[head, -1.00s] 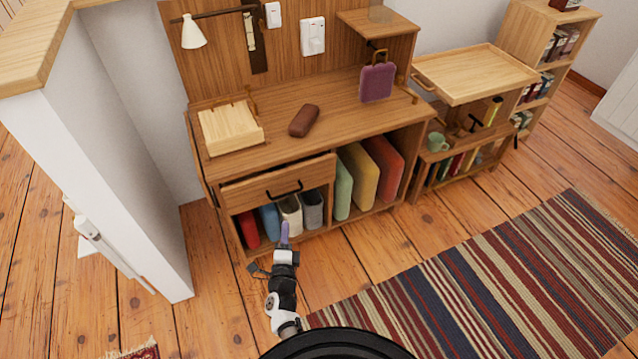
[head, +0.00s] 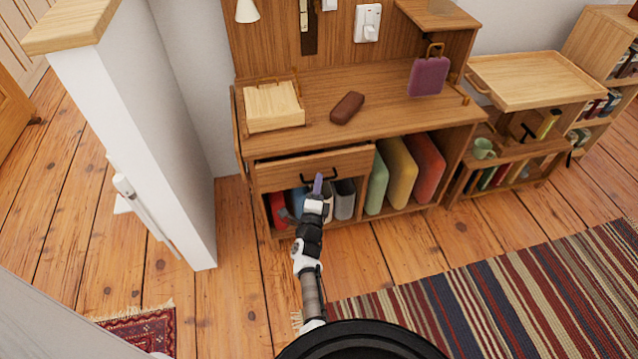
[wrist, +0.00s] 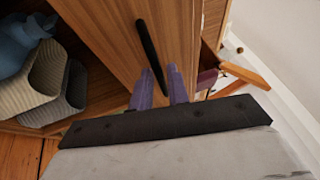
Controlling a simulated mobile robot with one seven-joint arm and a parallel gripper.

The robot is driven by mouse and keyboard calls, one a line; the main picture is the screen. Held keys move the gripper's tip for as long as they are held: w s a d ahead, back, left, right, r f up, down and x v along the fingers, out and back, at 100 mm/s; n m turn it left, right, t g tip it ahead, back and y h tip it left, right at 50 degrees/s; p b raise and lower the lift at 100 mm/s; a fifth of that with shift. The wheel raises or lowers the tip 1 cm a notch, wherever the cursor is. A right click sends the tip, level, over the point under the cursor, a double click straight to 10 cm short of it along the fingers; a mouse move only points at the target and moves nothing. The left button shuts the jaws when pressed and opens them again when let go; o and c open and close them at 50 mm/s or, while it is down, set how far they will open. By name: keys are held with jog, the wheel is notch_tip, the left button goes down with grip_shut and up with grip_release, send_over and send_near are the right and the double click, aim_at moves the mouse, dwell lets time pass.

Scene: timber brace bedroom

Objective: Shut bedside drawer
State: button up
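The bedside drawer (head: 280,174) is a wooden front with a black bar handle (head: 320,174), at the left of the wooden desk unit. Its front stands a little out from the unit, with a dark gap above it. My gripper (head: 318,184) is in front of the drawer at the handle. In the wrist view the two purple fingers (wrist: 160,80) stand apart, with the lower end of the handle (wrist: 150,55) showing between them. Whether they touch the handle or drawer front (wrist: 115,35) cannot be told.
Fabric bins (head: 343,198) and upright coloured folders (head: 398,175) fill the shelves below. A wooden box (head: 273,110), brown case (head: 347,108) and purple bag (head: 429,76) sit on the desktop (head: 385,120). A white partition (head: 150,130) stands left; a striped rug (head: 500,300) lies right.

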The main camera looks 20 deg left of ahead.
aim_at(315, 171)
jog(key=shift+x, duration=0.8)
grip_shut()
jog(key=w+a+b, duration=0.2)
jog(key=w, duration=0.1)
jog(key=shift+w+f+b, duration=0.1)
jog(key=shift+b, duration=0.3)
jog(key=shift+a+r, duration=0.15)
jog(key=shift+r, duration=0.1)
grip_release()
jog(key=shift+w, duration=0.1)
